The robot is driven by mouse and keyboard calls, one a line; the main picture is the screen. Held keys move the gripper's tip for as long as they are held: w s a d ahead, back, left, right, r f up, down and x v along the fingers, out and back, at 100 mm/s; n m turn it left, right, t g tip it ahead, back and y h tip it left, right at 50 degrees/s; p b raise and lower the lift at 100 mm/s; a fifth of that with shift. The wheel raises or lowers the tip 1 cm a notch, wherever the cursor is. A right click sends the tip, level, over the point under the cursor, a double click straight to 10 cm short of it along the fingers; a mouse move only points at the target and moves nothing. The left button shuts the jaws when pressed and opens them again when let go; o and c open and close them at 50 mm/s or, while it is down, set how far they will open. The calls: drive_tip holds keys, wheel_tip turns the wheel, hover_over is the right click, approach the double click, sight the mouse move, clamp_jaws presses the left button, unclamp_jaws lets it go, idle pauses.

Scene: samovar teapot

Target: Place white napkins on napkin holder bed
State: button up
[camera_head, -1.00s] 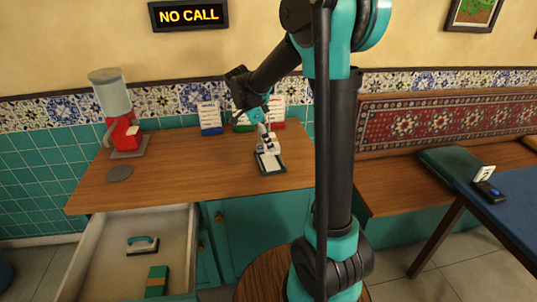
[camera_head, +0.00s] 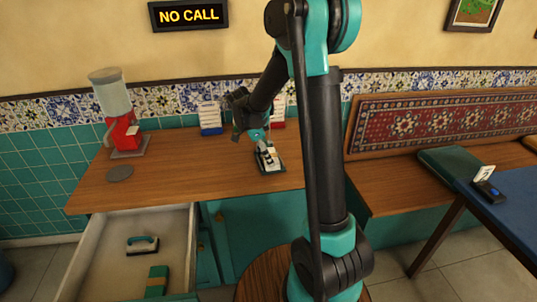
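A small dark-rimmed tray with a white inside, which looks like the napkin holder bed (camera_head: 282,170), lies on the wooden counter. My gripper (camera_head: 268,160) points down over it, very low, with its fingertips at or just above the white area. The gripper covers much of the tray. White shows around the fingers, but I cannot tell napkins from the tray's white inside or from pale finger parts. Whether the fingers are open or shut on something is too small to tell.
An open drawer (camera_head: 186,222) below the counter holds a black-handled object (camera_head: 142,245) and a green box (camera_head: 157,282). A red dispenser (camera_head: 124,132) and a grey disc (camera_head: 120,173) stand left. Card stands (camera_head: 210,118) line the back. The counter's middle left is clear.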

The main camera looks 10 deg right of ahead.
idle(0.3)
drive_tip(key=v, duration=1.2)
drive_tip(key=s+d+f+n+t+y, duration=0.2)
drive_tip(key=s+d+f+n, duration=0.2)
drive_tip(key=s+n, duration=0.5)
drive_tip(key=s+d+f+n+t+y, duration=0.2)
drive_tip(key=s+d+f+n, duration=0.2)
drive_tip(key=s+f+n, duration=0.5)
drive_tip(key=s, duration=0.4)
drive_tip(key=shift+d, duration=0.25)
